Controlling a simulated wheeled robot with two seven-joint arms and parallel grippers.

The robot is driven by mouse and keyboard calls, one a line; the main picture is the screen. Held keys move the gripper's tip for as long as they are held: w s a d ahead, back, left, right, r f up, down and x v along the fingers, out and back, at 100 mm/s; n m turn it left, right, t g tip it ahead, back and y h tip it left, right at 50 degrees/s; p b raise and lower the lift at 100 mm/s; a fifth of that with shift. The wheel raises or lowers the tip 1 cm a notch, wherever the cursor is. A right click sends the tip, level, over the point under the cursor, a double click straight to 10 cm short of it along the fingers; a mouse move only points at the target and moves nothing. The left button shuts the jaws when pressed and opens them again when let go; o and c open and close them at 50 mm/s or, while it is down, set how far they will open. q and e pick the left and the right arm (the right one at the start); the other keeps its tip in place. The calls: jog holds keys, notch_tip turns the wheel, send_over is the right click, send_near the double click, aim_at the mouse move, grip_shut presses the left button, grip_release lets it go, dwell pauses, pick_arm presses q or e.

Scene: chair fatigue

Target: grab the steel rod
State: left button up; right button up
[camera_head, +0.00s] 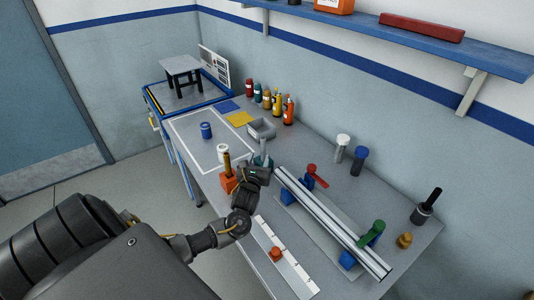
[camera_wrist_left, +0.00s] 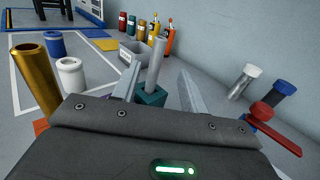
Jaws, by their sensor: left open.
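The steel rod (camera_head: 264,147) stands upright in a teal block (camera_head: 261,161) on the grey workbench. In the left wrist view the grey rod (camera_wrist_left: 156,60) rises from its teal block (camera_wrist_left: 151,95), between my two fingers as seen from there. My left gripper (camera_head: 261,165) is open and sits just on the near side of the rod. In the left wrist view its fingers (camera_wrist_left: 158,88) are apart, with nothing held. I cannot tell how far the rod is from the fingertips. My right gripper is not in view.
A brass rod (camera_head: 227,164) in an orange block (camera_head: 228,183) stands close left of my gripper. White (camera_head: 223,152) and blue (camera_head: 206,130) cylinders, a grey bin (camera_head: 262,130) and several bottles (camera_head: 288,110) are nearby. A long metal rail (camera_head: 330,220) lies to the right.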

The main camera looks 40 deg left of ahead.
aim_at(263, 144)
pick_arm(q)
jog(key=x, duration=0.5)
jog(key=shift+s+a, duration=0.15)
jog(key=shift+a, duration=0.15)
jog(key=shift+a+r+p, duration=0.1)
jog(key=shift+p, duration=0.25)
jog(key=shift+d+p+x, duration=0.1)
jog(key=shift+p+x, duration=0.15)
jog(key=shift+x, duration=1)
jog(key=shift+d+p+x, duration=0.15)
jog(key=shift+p+x, duration=0.1)
jog(key=shift+x, duration=0.95)
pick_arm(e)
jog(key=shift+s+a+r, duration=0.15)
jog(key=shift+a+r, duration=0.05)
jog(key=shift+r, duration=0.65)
pick_arm(q)
grip_shut()
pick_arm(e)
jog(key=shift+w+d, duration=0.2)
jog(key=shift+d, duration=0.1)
